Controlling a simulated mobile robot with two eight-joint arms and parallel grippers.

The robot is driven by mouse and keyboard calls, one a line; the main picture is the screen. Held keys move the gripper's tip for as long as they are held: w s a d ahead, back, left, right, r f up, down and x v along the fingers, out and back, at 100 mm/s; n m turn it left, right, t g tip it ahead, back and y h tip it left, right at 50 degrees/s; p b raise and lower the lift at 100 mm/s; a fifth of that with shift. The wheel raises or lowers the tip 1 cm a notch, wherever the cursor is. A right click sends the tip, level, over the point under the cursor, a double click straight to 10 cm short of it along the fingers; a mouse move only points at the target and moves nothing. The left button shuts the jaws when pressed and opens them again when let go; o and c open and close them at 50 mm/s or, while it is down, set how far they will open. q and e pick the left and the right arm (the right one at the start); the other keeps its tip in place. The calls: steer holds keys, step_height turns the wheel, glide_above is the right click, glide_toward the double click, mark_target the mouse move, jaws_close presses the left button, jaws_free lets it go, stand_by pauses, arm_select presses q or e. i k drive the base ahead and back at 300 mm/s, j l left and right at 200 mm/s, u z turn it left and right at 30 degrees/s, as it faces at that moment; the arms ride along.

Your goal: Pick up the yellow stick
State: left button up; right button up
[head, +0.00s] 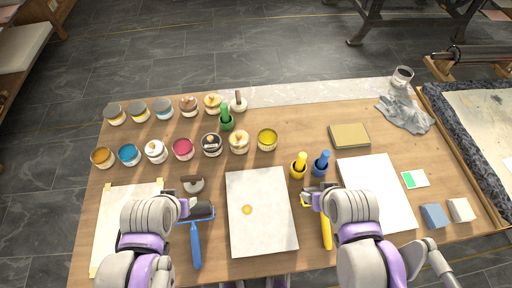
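A long yellow stick-like handle (326,232) lies on the wooden table at the lower right of centre, just left of my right forearm. Its upper end is hidden by my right gripper (308,197), which is over or right beside it. I cannot tell whether they touch. My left gripper (188,207) is over the black roller of a blue-handled brayer (196,245). Both grippers are small in the head view, and their finger gaps do not show clearly.
A white sheet (260,215) with an orange spot lies between the arms. A yellow bottle (299,168) and a blue bottle (320,165) stand above the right gripper. Several ink pots (183,149) fill the back left. A second white sheet (385,195) lies right of my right arm.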

mark_target(302, 156)
steer(key=k+l+u, duration=0.1)
steer(key=l+u, duration=0.3)
steer(key=k+l+u, duration=0.15)
steer(key=u, duration=0.25)
steer(key=k+l+u, duration=0.15)
steer(key=l+u, duration=0.25)
